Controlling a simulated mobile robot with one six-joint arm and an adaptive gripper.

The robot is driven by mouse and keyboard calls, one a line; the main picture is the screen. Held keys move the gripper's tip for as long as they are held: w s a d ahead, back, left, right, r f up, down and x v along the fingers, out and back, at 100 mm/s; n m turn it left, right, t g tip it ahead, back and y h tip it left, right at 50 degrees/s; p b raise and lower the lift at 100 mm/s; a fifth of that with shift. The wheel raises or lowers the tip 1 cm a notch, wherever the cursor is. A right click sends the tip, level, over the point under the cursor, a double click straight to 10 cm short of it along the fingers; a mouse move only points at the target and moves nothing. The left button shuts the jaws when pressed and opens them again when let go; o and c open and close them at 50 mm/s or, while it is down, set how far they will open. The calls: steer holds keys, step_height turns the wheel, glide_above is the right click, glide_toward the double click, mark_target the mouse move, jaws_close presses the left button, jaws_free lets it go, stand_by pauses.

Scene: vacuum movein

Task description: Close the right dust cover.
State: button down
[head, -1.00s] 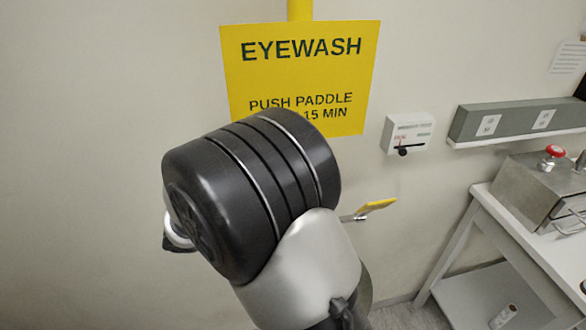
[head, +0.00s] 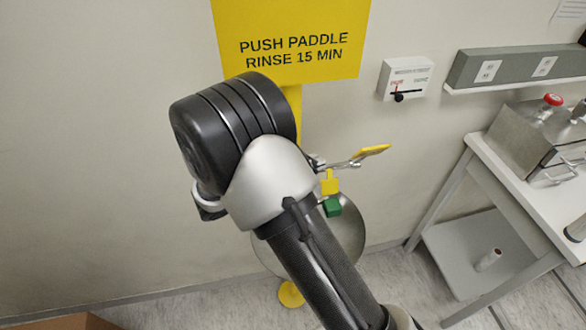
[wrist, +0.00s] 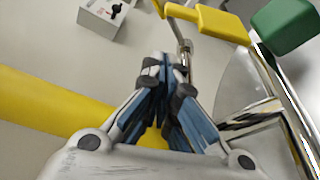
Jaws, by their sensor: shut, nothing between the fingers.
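The eyewash bowl (head: 352,232) is a round metal basin, partly hidden behind my arm in the head view; part of its metal also shows in the wrist view (wrist: 238,90). A small yellow block (head: 329,182) and a green block (head: 332,207) sit above it. In the wrist view a yellow piece (wrist: 215,22) and a green block (wrist: 283,25) lie beyond my fingertips, upper right. I cannot tell which piece is the right dust cover or its open state. My gripper (wrist: 165,68) is shut and empty, apart from the green block; in the head view my arm hides it.
A yellow paddle (head: 375,151) on a metal lever juts right. The yellow pole (wrist: 50,105) runs close at the left in the wrist view. A white switch box (head: 404,79) hangs on the wall. A table with a metal box (head: 535,140) stands at right.

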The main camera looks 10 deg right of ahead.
steer(key=shift+s+a+r, duration=0.1)
steer(key=shift+s+r, duration=0.25)
steer(key=shift+s, duration=0.5)
steer(key=shift+s+a+r, duration=0.1)
steer(key=shift+s+r, duration=0.25)
steer(key=shift+s, duration=0.45)
steer(key=shift+s+r+m+b, duration=0.2)
steer(key=shift+s+m+b, duration=0.1)
steer(key=shift+m+b, duration=0.3)
steer(key=shift+s+r+b, duration=0.3)
steer(key=shift+s+b, duration=0.3)
steer(key=shift+s, duration=0.2)
steer(key=shift+s+r+b, duration=0.3)
steer(key=shift+s+b, duration=0.3)
steer(key=shift+s, duration=0.15)
steer(key=shift+s+f+b, duration=0.2)
steer(key=shift+s+b, duration=0.2)
steer(key=shift+s, duration=0.35)
steer(key=shift+s+f+b, duration=0.2)
steer(key=shift+s+b, duration=0.25)
steer(key=shift+s, duration=0.3)
steer(key=shift+s+f+b, duration=0.2)
steer(key=shift+s+b, duration=0.2)
steer(key=shift+s, duration=0.45)
